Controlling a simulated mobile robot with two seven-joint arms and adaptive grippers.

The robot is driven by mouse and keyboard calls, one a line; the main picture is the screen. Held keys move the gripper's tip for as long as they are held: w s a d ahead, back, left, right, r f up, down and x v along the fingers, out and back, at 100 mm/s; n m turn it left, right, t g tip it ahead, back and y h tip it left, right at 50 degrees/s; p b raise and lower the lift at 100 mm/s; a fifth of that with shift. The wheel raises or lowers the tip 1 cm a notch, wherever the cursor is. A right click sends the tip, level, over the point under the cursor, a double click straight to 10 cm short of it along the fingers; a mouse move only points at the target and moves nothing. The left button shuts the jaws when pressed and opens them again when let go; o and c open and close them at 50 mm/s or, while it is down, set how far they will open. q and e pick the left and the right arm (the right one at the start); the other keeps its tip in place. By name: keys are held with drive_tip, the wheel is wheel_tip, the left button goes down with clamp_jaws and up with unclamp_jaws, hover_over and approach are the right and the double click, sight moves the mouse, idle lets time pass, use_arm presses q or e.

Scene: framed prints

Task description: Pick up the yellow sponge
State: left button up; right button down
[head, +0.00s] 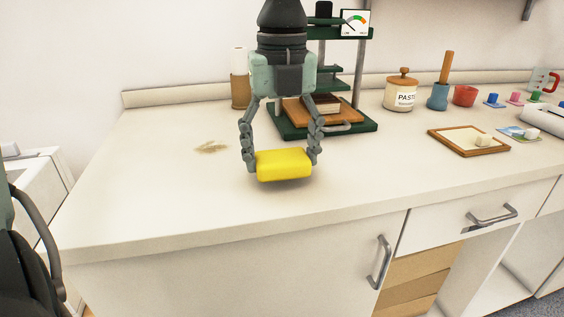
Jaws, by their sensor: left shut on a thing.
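The yellow sponge (284,165) is a bright yellow block in the middle of the head view, over the front part of the pale counter (170,210). My left gripper (282,160) points down with its fingers at the two ends of the sponge, shut on it. A faint shadow lies just under the sponge; whether it touches the counter or hangs slightly above is hard to tell. My right gripper is not in view.
Behind the gripper stands a green press (350,122) with a gauge (355,22). A paste jar (400,92), blue pot (437,97), red cup (464,96) and wooden frame (440,134) are to the right. The counter's front left is clear.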

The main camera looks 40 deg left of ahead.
use_arm(q)
wheel_tip(320, 180, up, 16)
drive_tip(key=p, duration=0.1)
wheel_tip(320, 180, up, 9)
drive_tip(key=p, duration=0.1)
hover_over(283, 155)
drive_tip(key=shift+s+r, duration=0.1)
drive_tip(key=shift+r, duration=0.45)
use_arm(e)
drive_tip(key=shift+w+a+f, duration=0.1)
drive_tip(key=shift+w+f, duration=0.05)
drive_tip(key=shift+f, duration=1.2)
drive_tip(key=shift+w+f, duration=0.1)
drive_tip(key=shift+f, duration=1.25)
